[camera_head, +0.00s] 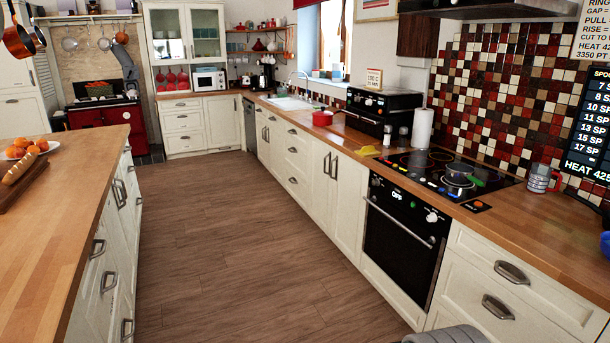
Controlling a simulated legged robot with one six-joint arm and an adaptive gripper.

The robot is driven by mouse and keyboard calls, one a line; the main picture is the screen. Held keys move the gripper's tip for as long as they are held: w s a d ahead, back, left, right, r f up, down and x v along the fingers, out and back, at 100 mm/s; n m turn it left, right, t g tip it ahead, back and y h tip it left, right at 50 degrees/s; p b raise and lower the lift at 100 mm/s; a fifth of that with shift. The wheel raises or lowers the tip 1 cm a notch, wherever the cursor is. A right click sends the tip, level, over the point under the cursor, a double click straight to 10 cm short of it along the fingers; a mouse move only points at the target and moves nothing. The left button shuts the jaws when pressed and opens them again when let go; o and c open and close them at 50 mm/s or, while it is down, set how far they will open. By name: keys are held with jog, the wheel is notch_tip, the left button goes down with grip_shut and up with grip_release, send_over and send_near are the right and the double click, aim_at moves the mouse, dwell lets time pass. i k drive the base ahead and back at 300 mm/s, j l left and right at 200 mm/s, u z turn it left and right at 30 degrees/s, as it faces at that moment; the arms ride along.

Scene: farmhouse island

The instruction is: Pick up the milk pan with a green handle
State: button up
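The milk pan (459,170) is a small dark pan sitting on the black glass hob at the right. Its green handle (478,182) points to the right and toward the front. The pan is upright, and nothing visible covers it. A grey rounded part of my own body shows at the bottom edge, in front of the drawers. My gripper's fingers are not in view, and nothing is seen touching the pan.
The hob (420,163) is set in a wooden counter (540,215) above a black oven (398,235). A grey-and-red mug (540,178) and a paper towel roll (422,128) stand nearby. A wooden island (75,190) is at left. The floor (230,240) between is clear.

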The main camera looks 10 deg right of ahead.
aim_at(456, 174)
jog(key=i+j, duration=0.1)
jog(key=i, duration=1.4)
jog(key=i+z, duration=0.35)
jog(key=i+j+z, duration=0.15)
jog(key=i+z, duration=0.2)
jog(key=i, duration=0.15)
jog(key=i+j+z, duration=0.3)
jog(key=i, duration=0.15)
jog(key=i+z, duration=0.15)
jog(key=z, duration=0.25)
jog(key=i+j+z, duration=0.1)
jog(key=z, duration=0.3)
jog(key=i+j+z, duration=0.2)
jog(key=z, duration=0.2)
jog(key=i+j+z, duration=0.15)
jog(key=z, duration=0.25)
jog(key=i+j+z, duration=0.15)
jog(key=z, duration=0.15)
jog(key=i+j+z, duration=0.15)
jog(key=j+z, duration=0.15)
